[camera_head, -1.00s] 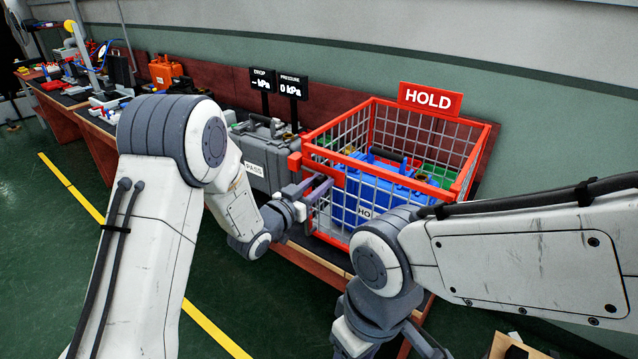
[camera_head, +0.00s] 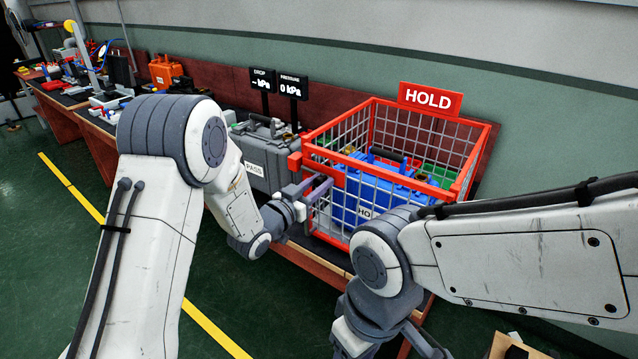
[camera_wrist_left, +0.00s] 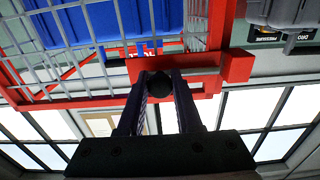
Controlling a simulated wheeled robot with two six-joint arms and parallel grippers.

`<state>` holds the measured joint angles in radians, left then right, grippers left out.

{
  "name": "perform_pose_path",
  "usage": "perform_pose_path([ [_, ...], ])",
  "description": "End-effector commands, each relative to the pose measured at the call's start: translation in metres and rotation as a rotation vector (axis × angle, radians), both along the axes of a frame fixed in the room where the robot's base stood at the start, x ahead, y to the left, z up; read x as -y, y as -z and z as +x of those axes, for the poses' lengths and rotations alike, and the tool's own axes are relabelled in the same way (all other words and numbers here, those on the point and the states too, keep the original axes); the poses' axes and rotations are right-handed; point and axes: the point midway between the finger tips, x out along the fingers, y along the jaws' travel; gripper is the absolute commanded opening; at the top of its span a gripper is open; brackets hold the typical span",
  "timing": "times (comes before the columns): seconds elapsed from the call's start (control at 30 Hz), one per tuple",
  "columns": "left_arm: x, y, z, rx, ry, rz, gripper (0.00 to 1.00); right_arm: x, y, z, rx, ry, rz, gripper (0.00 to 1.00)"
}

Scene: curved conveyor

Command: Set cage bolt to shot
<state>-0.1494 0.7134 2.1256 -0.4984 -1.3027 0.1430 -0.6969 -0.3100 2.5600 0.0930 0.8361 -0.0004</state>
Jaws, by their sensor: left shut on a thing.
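The red wire cage (camera_head: 470,165) stands on the bench under a HOLD sign, with a blue case (camera_head: 385,190) inside. My left gripper (camera_head: 322,188) is at the cage's front left corner. In the left wrist view its fingers (camera_wrist_left: 159,88) are shut on a round black bolt knob (camera_wrist_left: 159,86) in front of a red plate (camera_wrist_left: 190,66). A pale rod (camera_wrist_left: 200,71) runs from there toward a red block (camera_wrist_left: 238,66). The head view barely shows the bolt behind my fingers. My right gripper (camera_head: 425,345) is low at the bottom edge, partly cut off; its jaws are unclear.
A grey case marked PASS (camera_head: 262,155) stands left of the cage, close to my left wrist. Two black displays (camera_head: 277,82) stand behind it. An orange case (camera_head: 165,72) and other items sit farther along the bench. My right forearm crosses before the cage.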

Motion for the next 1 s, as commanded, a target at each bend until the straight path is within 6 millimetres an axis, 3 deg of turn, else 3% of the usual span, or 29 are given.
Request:
perform_pose_path([
  [0.33, -0.001, -0.001, 0.001, 0.002, -0.001, 0.000, 0.00, 0.000, 0.000, 0.000, 0.000, 0.000, 0.000, 0.56],
  [0.6, -0.030, 0.000, 0.022, 0.005, -0.002, -0.002, 0.00, 0.000, 0.008, 0.000, 0.000, 0.000, 0.000, 0.56],
  [0.9, -0.034, -0.002, 0.025, 0.003, -0.007, -0.002, 0.00, 0.000, 0.008, 0.000, 0.000, 0.000, 0.000, 0.56],
  [0.93, -0.034, -0.002, 0.025, 0.003, -0.007, -0.002, 0.41, 0.000, 0.008, 0.000, 0.000, 0.000, 0.000, 0.56],
  [1.0, -0.034, -0.002, 0.025, 0.004, -0.007, -0.002, 0.63, 0.000, 0.008, 0.000, 0.000, 0.000, 0.000, 0.56],
])
